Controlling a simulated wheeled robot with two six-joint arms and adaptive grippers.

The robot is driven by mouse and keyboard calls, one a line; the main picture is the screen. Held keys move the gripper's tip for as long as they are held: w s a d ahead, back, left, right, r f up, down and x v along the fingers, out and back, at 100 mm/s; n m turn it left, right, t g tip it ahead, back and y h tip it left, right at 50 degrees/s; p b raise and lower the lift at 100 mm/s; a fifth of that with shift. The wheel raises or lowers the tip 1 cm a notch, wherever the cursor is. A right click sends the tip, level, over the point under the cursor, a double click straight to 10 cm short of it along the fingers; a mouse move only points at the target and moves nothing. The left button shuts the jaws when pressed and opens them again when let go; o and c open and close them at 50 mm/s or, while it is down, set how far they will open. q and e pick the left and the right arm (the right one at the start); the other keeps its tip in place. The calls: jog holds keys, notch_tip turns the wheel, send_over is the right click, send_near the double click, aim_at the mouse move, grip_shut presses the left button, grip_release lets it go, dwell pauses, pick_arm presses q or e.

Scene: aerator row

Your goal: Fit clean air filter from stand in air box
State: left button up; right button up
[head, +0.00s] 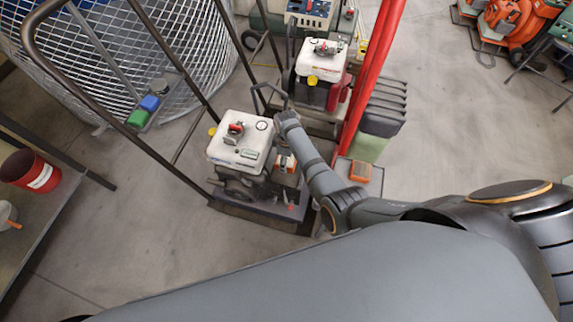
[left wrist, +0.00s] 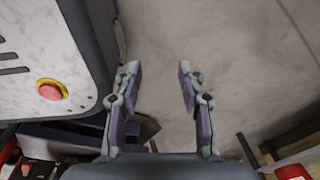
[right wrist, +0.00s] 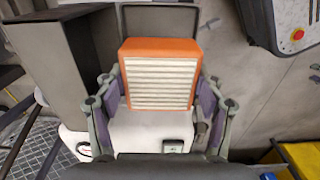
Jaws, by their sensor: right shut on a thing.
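My right gripper (right wrist: 160,88) is shut on an air filter (right wrist: 160,75), an orange frame with white pleats, gripped by its two sides. The filter also shows in the head view (head: 287,164), beside the near engine (head: 238,140) with the white top. My right forearm hides most of the gripper there. In the right wrist view a dark frame stands behind the filter; I cannot tell whether it is the air box or whether the filter touches it. My left gripper (left wrist: 158,72) is open and empty over bare floor, out of the head view.
An orange block (head: 359,170) lies on a small grey tray right of my right forearm. A second machine (head: 321,62) stands behind the near one. Red posts (head: 372,75) and a green bin (head: 371,146) stand at right. A wire cage is upper left.

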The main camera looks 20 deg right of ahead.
notch_tip(320, 180, down, 4)
jog(key=b, duration=0.4)
jog(key=shift+r, duration=0.15)
jog(key=shift+f+b, duration=0.2)
jog(key=shift+b, duration=0.15)
jog(key=shift+r, duration=0.1)
jog(key=shift+p, duration=0.4)
